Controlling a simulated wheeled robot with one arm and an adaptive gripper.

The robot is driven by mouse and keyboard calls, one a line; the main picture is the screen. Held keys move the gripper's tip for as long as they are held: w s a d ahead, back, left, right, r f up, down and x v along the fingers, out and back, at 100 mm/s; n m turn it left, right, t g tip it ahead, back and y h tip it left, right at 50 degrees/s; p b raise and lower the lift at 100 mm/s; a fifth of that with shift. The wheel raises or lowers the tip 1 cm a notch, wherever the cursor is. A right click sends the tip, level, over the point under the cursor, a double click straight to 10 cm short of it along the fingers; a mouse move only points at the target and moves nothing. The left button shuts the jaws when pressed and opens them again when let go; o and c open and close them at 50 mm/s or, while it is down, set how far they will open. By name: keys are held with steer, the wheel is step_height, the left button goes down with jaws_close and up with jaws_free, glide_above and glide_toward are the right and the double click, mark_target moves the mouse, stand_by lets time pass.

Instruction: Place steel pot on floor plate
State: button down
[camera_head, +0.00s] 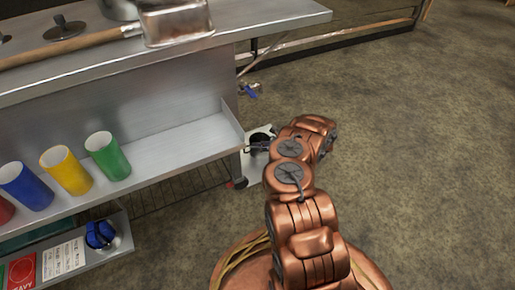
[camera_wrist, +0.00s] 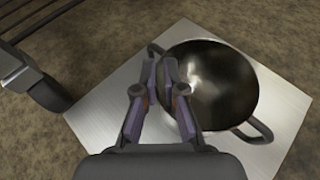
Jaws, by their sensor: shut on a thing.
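The steel pot (camera_wrist: 213,88) is a round, dark-looking bowl with two loop handles, seen from above in the wrist view. It is over the square metal floor plate (camera_wrist: 278,150), inside the plate's outline. I cannot tell whether its base touches the plate. My gripper (camera_wrist: 168,72) is shut on the pot's near-left rim, close to one handle; the exact contact is partly hidden by the fingers. In the head view the pot (camera_head: 258,140) is small and dark beside my copper arm, and the plate (camera_head: 257,172) is partly covered by that arm.
A steel bench (camera_head: 150,75) with a lower shelf (camera_head: 160,150) stands at left. Blue, yellow and green cups (camera_head: 107,156) stand on the shelf. A bench leg with a caster (camera_head: 238,182) is close to the plate. Open floor (camera_head: 420,150) lies to the right.

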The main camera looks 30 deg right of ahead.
steer(key=c, duration=1.2)
jaws_free()
steer(key=shift+r, duration=0.1)
steer(key=shift+s+d+r, duration=0.2)
steer(key=shift+s+d, duration=0.05)
steer(key=shift+p+v, duration=2.25)
steer(key=shift+v, duration=3.3)
steer(key=shift+s+f, duration=0.1)
